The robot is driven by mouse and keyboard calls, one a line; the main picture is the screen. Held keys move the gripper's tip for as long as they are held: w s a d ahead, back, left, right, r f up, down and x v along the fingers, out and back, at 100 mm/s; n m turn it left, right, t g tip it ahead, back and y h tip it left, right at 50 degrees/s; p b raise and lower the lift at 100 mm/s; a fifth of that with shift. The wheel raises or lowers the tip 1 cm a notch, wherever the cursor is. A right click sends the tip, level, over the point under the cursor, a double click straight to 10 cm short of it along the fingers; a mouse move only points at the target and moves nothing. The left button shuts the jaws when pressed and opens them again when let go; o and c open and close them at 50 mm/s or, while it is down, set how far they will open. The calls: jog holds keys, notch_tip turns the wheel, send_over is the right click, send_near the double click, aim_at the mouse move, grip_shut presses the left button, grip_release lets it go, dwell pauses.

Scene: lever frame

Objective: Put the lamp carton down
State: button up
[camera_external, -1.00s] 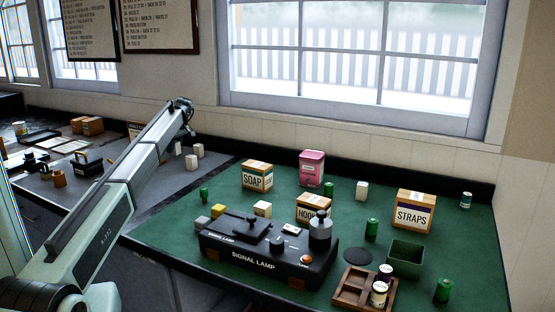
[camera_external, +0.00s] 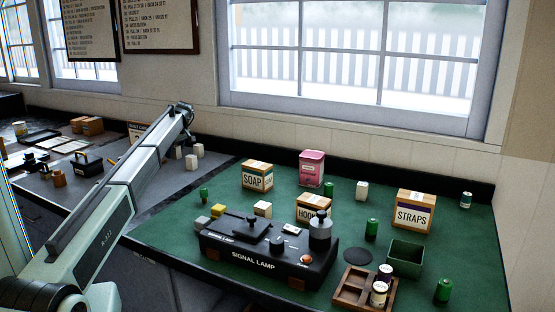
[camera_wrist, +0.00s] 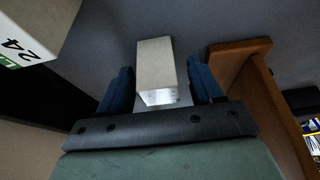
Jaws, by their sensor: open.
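In the wrist view, a plain pale carton (camera_wrist: 155,68) stands between the two blue fingers of my gripper (camera_wrist: 160,92). It has no readable label, so I cannot tell for certain that it is the lamp carton. My gripper is open, with a gap on the right side of the carton; the left finger is close to it, and I cannot tell whether they touch. In the outside view my gripper is hidden behind my arm, over the grey left part of the bench. Two small white blocks (camera_external: 191,161) show there just right of my arm.
In the wrist view, a white box marked 24 (camera_wrist: 28,38) is at upper left and a brown wooden piece (camera_wrist: 270,100) is close on the right.

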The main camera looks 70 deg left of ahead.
jog(key=v, duration=1.2)
jog(key=shift+r, duration=0.15)
dwell(6.7)
